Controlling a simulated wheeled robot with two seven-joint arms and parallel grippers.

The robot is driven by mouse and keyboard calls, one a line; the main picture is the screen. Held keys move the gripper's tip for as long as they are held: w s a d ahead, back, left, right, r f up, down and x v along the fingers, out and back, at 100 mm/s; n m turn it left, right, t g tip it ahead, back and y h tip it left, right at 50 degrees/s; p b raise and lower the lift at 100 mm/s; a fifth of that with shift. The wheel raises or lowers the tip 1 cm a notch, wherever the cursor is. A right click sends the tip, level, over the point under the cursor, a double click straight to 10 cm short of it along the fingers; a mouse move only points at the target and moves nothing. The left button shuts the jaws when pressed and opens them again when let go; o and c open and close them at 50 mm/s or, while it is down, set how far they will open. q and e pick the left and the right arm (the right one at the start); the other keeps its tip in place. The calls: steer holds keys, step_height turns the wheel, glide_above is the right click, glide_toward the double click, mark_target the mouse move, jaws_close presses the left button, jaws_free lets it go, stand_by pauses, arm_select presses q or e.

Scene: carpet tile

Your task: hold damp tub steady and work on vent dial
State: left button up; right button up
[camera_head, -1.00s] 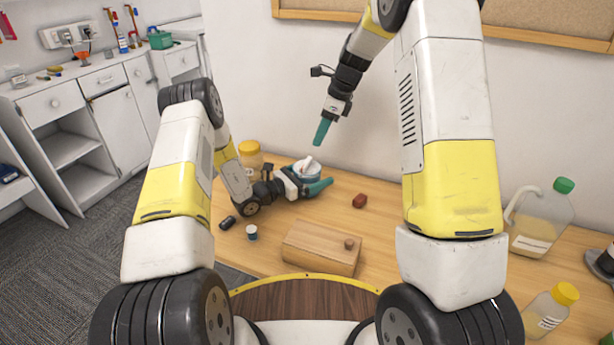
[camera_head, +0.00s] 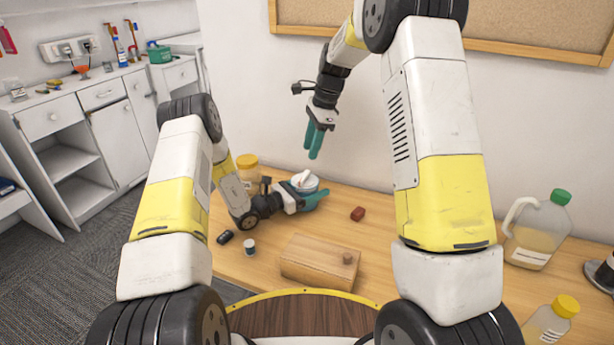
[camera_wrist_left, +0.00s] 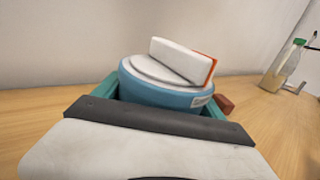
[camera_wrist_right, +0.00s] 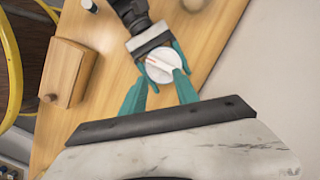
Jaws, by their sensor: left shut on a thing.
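The damp tub is a round blue tub (camera_wrist_left: 165,88) on the table, with a pale lid and a white bar-shaped vent dial (camera_wrist_left: 183,60) with an orange end face on top. My left gripper (camera_head: 312,194) is shut around the tub's sides, its teal fingers on either side in the left wrist view. My right gripper (camera_head: 317,140) is raised above the tub, fingers apart and empty, pointing down. In the right wrist view the dial (camera_wrist_right: 163,64) shows beyond and between the right fingertips (camera_wrist_right: 160,90), apart from them. The tub's lower part is partly hidden by the left gripper.
A wooden box (camera_head: 318,262) with a knob lies in front of the tub. A small red block (camera_head: 357,214) sits right of it. A yellow-lidded jar (camera_head: 246,172) stands behind left. A small capped vial (camera_head: 249,247) and a dark object (camera_head: 225,237) lie left. A green-capped jug (camera_head: 540,232) stands right.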

mark_target(305, 174)
steer(key=f+n+h, duration=0.1)
steer(key=f+n, duration=0.2)
steer(key=a+f+n+h, duration=0.1)
steer(key=f+n, duration=0.2)
steer(key=w+a+f+n, duration=0.1)
steer(key=f+n, duration=0.2)
steer(key=n, duration=0.1)
steer(key=shift+w+f+h, duration=0.1)
steer(key=shift+f+h, duration=0.25)
steer(key=shift+h, duration=0.05)
steer(key=shift+c, duration=0.5)
jaws_close()
